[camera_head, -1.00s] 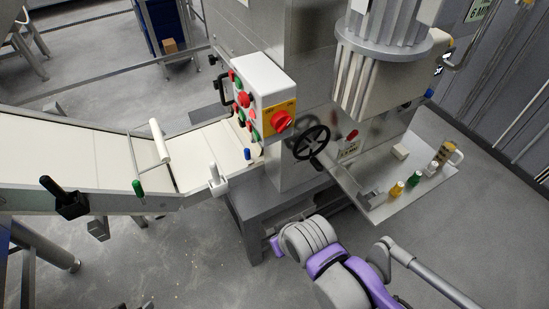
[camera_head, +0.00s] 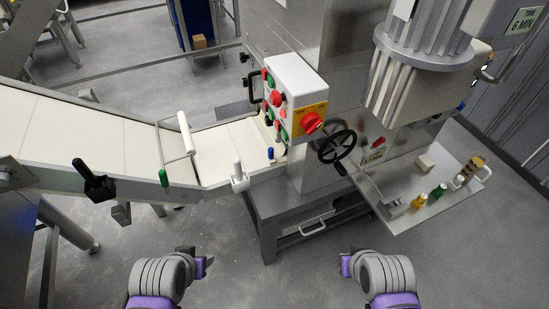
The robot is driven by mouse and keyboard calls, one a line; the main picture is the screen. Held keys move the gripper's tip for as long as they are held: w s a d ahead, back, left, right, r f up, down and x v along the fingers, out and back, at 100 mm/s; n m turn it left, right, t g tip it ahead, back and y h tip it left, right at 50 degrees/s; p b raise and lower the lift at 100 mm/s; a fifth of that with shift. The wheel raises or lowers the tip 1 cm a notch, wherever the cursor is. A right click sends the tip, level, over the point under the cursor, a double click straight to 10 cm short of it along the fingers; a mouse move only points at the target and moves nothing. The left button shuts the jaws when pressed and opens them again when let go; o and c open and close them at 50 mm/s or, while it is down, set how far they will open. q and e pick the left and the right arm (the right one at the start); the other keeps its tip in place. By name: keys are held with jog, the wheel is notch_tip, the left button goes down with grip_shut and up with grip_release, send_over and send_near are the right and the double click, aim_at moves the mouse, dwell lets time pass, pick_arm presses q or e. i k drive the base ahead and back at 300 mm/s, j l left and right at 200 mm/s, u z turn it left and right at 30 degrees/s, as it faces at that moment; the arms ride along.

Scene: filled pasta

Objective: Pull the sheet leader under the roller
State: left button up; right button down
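The conveyor (camera_head: 85,126) comes in from the left and carries a pale cream sheet up to the machine. A white roller (camera_head: 186,133) on a thin frame lies across the conveyor, with a green-handled lever (camera_head: 164,178) at its near side. I cannot make out a separate sheet leader edge. My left gripper (camera_head: 205,262) and my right gripper (camera_head: 345,262) are at the bottom of the view, apart from each other and away from the conveyor.
The machine has a control box (camera_head: 293,97) with red and green buttons and a black handwheel (camera_head: 337,147). A side shelf (camera_head: 408,219) holds small bottles. A black lever (camera_head: 95,180), a white lever (camera_head: 239,179) and a blue knob (camera_head: 270,153) line the conveyor's near edge. The front floor is clear.

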aim_at(269, 152)
jog(key=i+z, duration=0.15)
jog(key=z, duration=0.3)
jog(key=i+z, duration=0.15)
jog(key=z, duration=0.25)
jog(key=i+j, duration=0.4)
